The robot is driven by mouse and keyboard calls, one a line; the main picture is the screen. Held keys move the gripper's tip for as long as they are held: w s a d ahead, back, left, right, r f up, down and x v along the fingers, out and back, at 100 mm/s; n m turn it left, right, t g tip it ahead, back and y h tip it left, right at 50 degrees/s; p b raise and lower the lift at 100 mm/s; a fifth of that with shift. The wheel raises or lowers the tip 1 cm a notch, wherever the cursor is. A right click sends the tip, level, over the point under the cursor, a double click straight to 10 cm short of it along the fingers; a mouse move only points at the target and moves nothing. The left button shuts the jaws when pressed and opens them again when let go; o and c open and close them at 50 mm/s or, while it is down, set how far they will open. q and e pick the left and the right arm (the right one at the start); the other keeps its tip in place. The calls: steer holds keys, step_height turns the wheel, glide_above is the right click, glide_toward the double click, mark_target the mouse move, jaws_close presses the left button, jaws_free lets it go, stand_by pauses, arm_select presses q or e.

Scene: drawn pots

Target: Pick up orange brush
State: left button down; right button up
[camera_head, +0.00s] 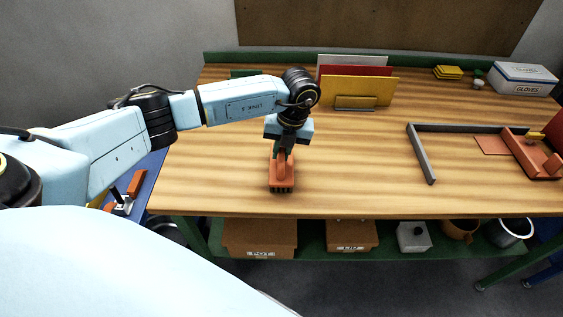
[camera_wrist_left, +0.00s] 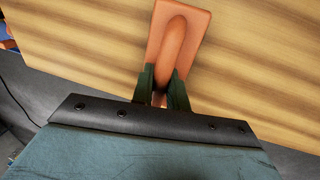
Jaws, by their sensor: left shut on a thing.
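The orange brush (camera_head: 281,183) is at the front of the wooden table, left of the middle, with its dark bristles facing down. In the left wrist view its flat body and raised handle (camera_wrist_left: 178,45) fill the top middle. My left gripper (camera_head: 283,152) comes down from above and is shut on the brush's handle. Its two dark green fingers (camera_wrist_left: 164,88) sit on either side of the handle. I cannot tell whether the bristles touch the table top. My right gripper is not in view.
File holders in yellow, red and white (camera_head: 358,90) stand at the back. A dark grey L-shaped rail (camera_head: 422,158) and an orange tray (camera_head: 538,160) lie at the right. A gloves box (camera_head: 524,79) is back right. Boxes and pots sit on the shelf below (camera_head: 310,240). The table's middle is clear.

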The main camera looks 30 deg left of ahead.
arm_select(q)
steer(key=shift+r, duration=0.1)
step_height(320, 180, up, 10)
steer(key=shift+f+b, duration=0.1)
steer(key=shift+b, duration=0.25)
